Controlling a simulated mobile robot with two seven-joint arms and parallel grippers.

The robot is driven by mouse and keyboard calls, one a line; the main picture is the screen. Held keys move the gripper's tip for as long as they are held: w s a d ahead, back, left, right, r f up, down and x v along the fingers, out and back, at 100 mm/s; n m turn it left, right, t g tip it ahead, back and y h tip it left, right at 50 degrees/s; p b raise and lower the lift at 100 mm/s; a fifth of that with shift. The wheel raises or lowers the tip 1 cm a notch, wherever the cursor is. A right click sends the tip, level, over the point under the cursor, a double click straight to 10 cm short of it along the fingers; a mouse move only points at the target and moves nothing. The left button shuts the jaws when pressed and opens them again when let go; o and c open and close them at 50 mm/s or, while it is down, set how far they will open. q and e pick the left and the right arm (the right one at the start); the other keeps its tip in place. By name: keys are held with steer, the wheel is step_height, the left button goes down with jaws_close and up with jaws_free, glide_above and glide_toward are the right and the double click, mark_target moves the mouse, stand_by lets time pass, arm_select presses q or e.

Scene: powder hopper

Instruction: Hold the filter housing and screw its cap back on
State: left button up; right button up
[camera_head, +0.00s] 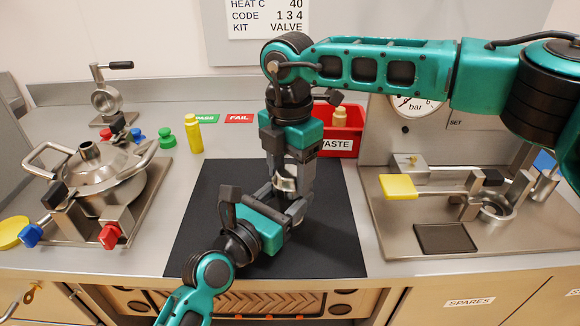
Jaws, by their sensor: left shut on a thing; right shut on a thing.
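A small shiny metal piece (285,184), part of the filter housing and its cap, stands over the black mat. My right gripper (289,178) points straight down from above and is shut on its upper part, which I take to be the cap. My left gripper (286,207) reaches in from the lower left, lying nearly level, and is shut on the filter housing just below. The fingers hide most of both parts, so I cannot tell where cap and housing meet or whether the threads engage.
The black mat (205,235) is otherwise bare. A lidded metal vessel (98,180) stands at left. A yellow bottle (193,134) and green knob (166,138) stand behind. The red waste bin (345,128) is behind my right gripper. A metal fixture with a yellow pad (398,187) is at right.

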steer(key=m, duration=0.7)
steer(key=shift+s, duration=0.15)
steer(key=m, duration=0.4)
steer(key=shift+s+a, duration=0.1)
steer(key=shift+s, duration=0.1)
steer(key=shift+m, duration=1.3)
steer(key=o, duration=1.1)
steer(key=shift+c, duration=0.2)
steer(key=shift+r, duration=2.25)
